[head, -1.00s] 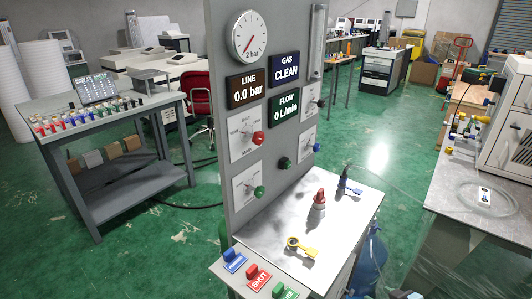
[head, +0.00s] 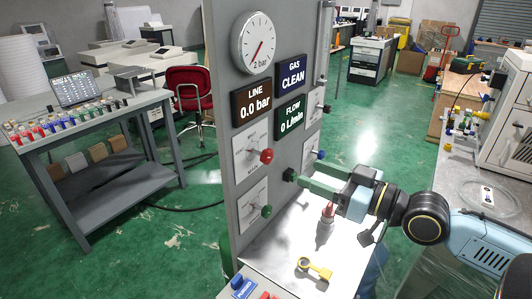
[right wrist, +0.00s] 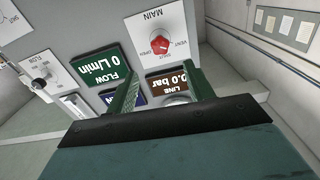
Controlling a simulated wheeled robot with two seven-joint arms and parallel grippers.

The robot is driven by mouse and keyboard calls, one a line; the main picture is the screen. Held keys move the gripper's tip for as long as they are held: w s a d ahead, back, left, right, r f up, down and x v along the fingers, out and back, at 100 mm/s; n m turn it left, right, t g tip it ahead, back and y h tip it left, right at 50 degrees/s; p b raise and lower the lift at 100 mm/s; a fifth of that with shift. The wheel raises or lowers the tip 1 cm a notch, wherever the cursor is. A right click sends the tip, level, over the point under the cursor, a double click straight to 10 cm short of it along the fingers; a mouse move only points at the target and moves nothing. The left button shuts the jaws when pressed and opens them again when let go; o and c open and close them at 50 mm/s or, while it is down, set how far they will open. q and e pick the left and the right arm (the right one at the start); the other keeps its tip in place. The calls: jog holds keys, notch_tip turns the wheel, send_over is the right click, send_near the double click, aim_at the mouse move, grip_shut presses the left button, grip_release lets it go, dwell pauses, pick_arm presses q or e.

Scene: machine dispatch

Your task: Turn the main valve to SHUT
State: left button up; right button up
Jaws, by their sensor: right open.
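The main valve is a red knob (head: 267,155) on a white plate on the grey upright panel. In the right wrist view the red knob (right wrist: 160,44) shows with the word MAIN and OPEN, SHUT and VENT around it; I cannot tell which one it points to. My right gripper (head: 300,172) has green fingers reaching leftward toward the panel, right of and a little below the red knob. It is open and empty, apart from the knob. In the right wrist view the knob lies beyond and between the fingertips (right wrist: 163,75). My left gripper is not in view.
A pressure gauge (head: 257,42) and signs reading 0.0 bar (head: 252,103), CLEAN and 0 L/min sit above. A green knob (head: 266,210) is below. A side table (head: 110,125) is at left.

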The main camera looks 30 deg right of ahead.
aim_at(270, 157)
jog(key=p+x, duration=0.2)
jog(key=x, duration=0.8)
jog(key=shift+w+a+r+p, duration=0.15)
jog(key=shift+w+p, duration=0.1)
jog(key=shift+p, duration=0.15)
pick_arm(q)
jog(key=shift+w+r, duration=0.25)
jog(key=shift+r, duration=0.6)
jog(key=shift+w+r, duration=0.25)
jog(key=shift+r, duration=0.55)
pick_arm(e)
jog(key=shift+x, duration=0.9)
jog(key=shift+c, duration=0.2)
jog(key=c, duration=0.9)
